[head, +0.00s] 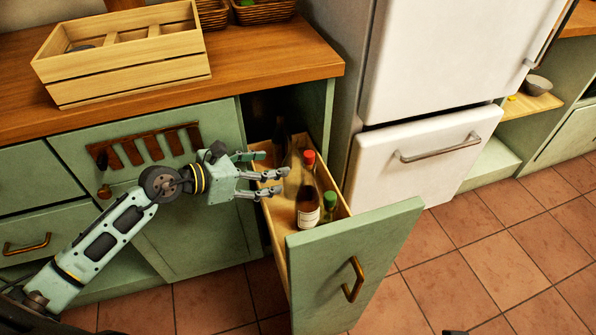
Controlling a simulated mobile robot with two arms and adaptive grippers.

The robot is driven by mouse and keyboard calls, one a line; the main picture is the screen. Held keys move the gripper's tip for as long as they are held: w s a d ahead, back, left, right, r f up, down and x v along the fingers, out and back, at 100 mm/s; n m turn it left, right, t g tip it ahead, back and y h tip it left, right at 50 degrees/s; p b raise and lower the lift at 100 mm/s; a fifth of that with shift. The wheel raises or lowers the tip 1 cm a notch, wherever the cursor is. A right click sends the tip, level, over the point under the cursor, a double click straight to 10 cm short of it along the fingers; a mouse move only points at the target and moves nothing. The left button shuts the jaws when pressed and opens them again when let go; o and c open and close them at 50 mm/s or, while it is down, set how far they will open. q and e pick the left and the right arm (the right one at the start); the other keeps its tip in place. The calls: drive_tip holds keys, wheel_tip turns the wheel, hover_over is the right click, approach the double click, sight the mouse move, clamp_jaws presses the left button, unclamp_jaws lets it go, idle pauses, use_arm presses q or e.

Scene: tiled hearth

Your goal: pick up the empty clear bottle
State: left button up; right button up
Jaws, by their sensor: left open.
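A clear, see-through bottle (292,176) stands in the pulled-out green drawer (352,247), left of a red-capped bottle (307,208) with a pale label. Its outline is faint and partly hidden by my fingers and the red-capped bottle. My left gripper (270,174) is open at the drawer's left side, with its fingers pointing right toward the clear bottle. I cannot tell whether they touch it. A green-capped bottle (329,204) stands to the right, and a dark bottle (279,136) stands farther back.
The wooden counter (262,62) above the drawer holds a slatted wooden crate (125,72) and wicker baskets (262,12). A white fridge (432,60) stands close on the drawer's right. The tiled floor (480,262) to the right is clear.

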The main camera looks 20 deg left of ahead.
sight(293, 169)
use_arm(q)
drive_tip(key=b+x, duration=0.1)
drive_tip(key=x, duration=0.5)
drive_tip(key=shift+d+f, duration=0.3)
drive_tip(key=shift+f, duration=0.05)
drive_tip(key=shift+s, duration=0.1)
